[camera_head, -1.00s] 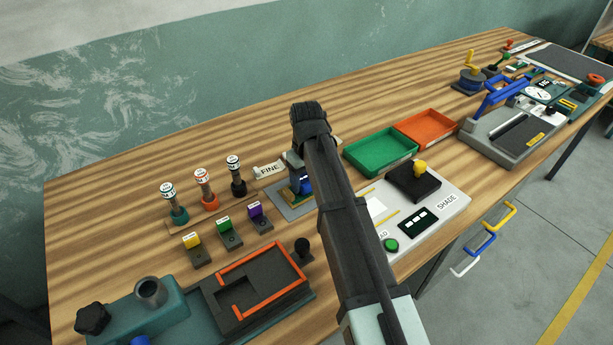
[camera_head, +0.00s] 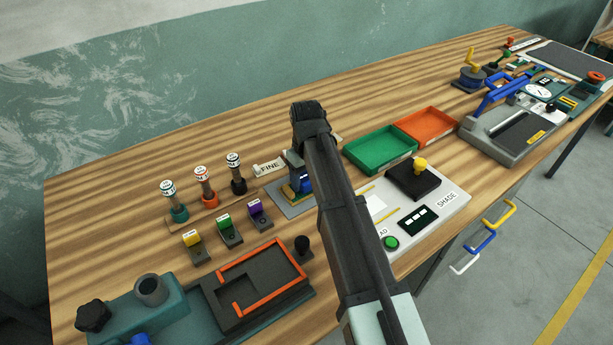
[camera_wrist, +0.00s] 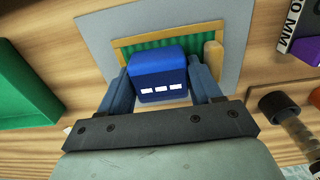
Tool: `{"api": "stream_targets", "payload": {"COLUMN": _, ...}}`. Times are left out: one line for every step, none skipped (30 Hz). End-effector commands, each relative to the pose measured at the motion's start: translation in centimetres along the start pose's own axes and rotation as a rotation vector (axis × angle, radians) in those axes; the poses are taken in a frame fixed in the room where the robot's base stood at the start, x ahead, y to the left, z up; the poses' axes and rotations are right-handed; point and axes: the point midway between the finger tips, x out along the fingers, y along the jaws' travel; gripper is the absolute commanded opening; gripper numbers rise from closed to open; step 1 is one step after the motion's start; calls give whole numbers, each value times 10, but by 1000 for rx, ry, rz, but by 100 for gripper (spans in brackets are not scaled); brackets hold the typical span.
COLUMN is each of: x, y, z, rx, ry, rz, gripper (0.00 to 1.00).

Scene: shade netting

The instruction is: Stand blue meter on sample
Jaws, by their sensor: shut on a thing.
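The blue meter (camera_wrist: 158,72) with white display marks sits between the fingers of my gripper (camera_wrist: 160,82) in the wrist view. My gripper is shut on it. In the head view, the meter (camera_head: 306,184) is mostly hidden by my arm. The sample, green netting in a yellow-brown frame (camera_wrist: 128,48), lies on a grey plate (camera_wrist: 100,28). The meter is over the sample's near side and covers part of it. Whether its underside touches the sample cannot be told.
A green tray (camera_head: 373,168) and an orange tray (camera_head: 446,140) stand to the right. A pale panel with a black block (camera_head: 413,182) lies nearer. Several knobbed posts and coloured clips, including a purple one (camera_head: 255,206), stand left.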

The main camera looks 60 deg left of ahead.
Motion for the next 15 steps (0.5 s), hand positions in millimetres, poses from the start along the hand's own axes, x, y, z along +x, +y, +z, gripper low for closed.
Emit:
{"api": "stream_targets", "payload": {"x": 0, "y": 0, "z": 0, "rx": 0, "ry": 0, "rz": 0, "gripper": 29}}
{"api": "stream_targets", "payload": {"x": 1, "y": 0, "z": 0, "rx": 0, "ry": 0, "rz": 0, "gripper": 29}}
{"api": "stream_targets", "payload": {"x": 1, "y": 0, "z": 0, "rx": 0, "ry": 0, "rz": 0, "gripper": 29}}
{"api": "stream_targets", "payload": {"x": 1, "y": 0, "z": 0, "rx": 0, "ry": 0, "rz": 0, "gripper": 29}}
{"api": "stream_targets", "payload": {"x": 1, "y": 0, "z": 0, "rx": 0, "ry": 0, "rz": 0, "gripper": 29}}
{"api": "stream_targets", "payload": {"x": 1, "y": 0, "z": 0, "rx": 0, "ry": 0, "rz": 0, "gripper": 29}}
{"api": "stream_targets", "payload": {"x": 1, "y": 0, "z": 0, "rx": 0, "ry": 0, "rz": 0, "gripper": 29}}
{"api": "stream_targets", "payload": {"x": 1, "y": 0, "z": 0, "rx": 0, "ry": 0, "rz": 0, "gripper": 29}}
{"api": "stream_targets", "payload": {"x": 1, "y": 0, "z": 0, "rx": 0, "ry": 0, "rz": 0, "gripper": 29}}
{"api": "stream_targets", "payload": {"x": 1, "y": 0, "z": 0, "rx": 0, "ry": 0, "rz": 0, "gripper": 29}}
{"api": "stream_targets", "payload": {"x": 1, "y": 0, "z": 0, "rx": 0, "ry": 0, "rz": 0, "gripper": 29}}
{"api": "stream_targets", "payload": {"x": 1, "y": 0, "z": 0, "rx": 0, "ry": 0, "rz": 0, "gripper": 29}}
{"api": "stream_targets", "payload": {"x": 1, "y": 0, "z": 0, "rx": 0, "ry": 0, "rz": 0, "gripper": 29}}
{"api": "stream_targets", "payload": {"x": 1, "y": 0, "z": 0, "rx": 0, "ry": 0, "rz": 0, "gripper": 29}}
{"api": "stream_targets", "payload": {"x": 1, "y": 0, "z": 0, "rx": 0, "ry": 0, "rz": 0, "gripper": 67}}
